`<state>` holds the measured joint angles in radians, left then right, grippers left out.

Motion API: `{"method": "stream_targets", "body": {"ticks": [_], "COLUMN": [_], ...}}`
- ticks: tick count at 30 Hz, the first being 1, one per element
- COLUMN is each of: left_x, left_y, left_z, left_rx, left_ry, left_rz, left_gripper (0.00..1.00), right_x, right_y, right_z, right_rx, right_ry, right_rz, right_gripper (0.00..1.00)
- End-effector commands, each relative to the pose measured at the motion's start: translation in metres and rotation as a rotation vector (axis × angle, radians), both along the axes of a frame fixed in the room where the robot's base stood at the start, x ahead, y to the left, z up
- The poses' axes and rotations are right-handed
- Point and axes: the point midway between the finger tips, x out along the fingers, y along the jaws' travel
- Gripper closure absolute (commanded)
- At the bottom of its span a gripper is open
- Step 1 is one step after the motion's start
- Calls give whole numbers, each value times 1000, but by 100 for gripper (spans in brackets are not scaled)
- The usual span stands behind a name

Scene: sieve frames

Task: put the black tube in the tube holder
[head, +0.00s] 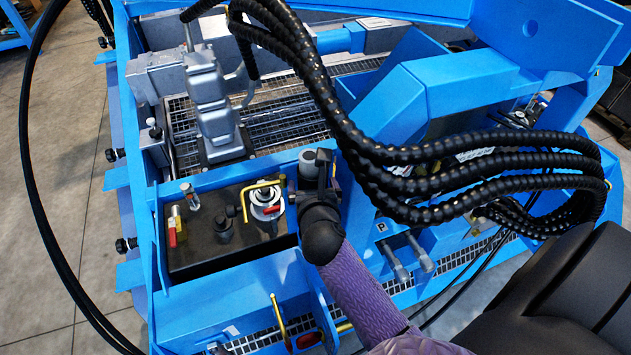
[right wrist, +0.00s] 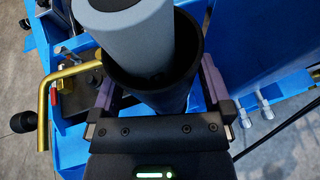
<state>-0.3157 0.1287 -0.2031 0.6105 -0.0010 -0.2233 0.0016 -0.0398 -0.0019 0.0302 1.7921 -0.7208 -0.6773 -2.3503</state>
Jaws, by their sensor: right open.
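The black tube (right wrist: 178,85) fills the middle of the right wrist view, with a grey cylinder (right wrist: 125,40) showing in its open mouth. My right gripper (right wrist: 158,88) is open, with one finger on each side of the black tube; I cannot tell whether either finger touches it. In the head view my right gripper (head: 322,170) is beside the grey cylinder (head: 308,158), at the right end of the dark panel, and mostly hides the black tube. I cannot pick out the tube holder for certain. My left gripper is not in view.
Thick black hoses (head: 400,155) arch close to the right of my gripper. A dark panel (head: 200,255) with valves and a bent yellow handle (head: 258,190) lies to its left; the wrist view shows a yellow pipe (right wrist: 60,75). Blue machine frame surrounds everything.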

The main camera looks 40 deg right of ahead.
Motion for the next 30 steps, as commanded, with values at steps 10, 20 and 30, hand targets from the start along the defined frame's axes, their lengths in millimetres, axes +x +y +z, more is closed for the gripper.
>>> {"method": "stream_targets", "body": {"ticks": [10, 20, 30], "left_x": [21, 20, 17], "left_y": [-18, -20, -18], "left_z": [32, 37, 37], "left_rx": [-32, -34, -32], "left_ry": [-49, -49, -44], "left_rz": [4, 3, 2], "left_gripper": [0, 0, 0], "right_x": [-67, -93, -93], "right_y": [36, 50, 50], "right_z": [35, 45, 44], "right_rx": [2, 0, 0], "right_ry": [2, 0, 0], "right_rz": [0, -1, -1], "right_gripper": [0, 0, 0]}}
